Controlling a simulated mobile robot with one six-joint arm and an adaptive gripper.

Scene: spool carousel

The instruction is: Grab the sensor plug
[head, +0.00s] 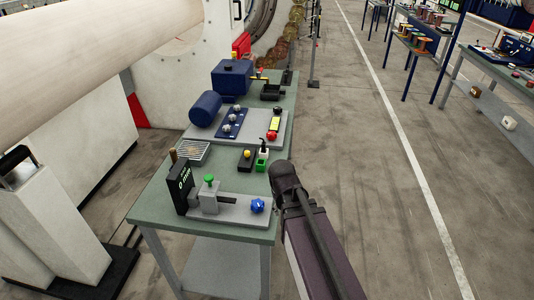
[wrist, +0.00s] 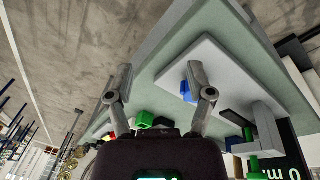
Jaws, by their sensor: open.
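A small green block with a dark and white plug-like top (head: 262,157) stands on the green bench (head: 157,211), beside a yellow and black piece (head: 246,160). It looks most like the sensor plug, but I cannot tell for sure. In the wrist view a green piece (wrist: 145,119) shows low between my fingers, partly hidden by my gripper body. My gripper (wrist: 158,80) is open, its two fingers spread wide with nothing between the tips. It is over the bench's edge side, apart from the plug. My arm hides some of the bench edge in the head view.
A grey gauge base (head: 235,209) carries a blue knob (head: 257,206), a green knob (head: 209,179) and a black display (head: 179,187). Behind are a wire tray (head: 193,152), a blue motor (head: 205,109) and a red button (head: 271,136).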

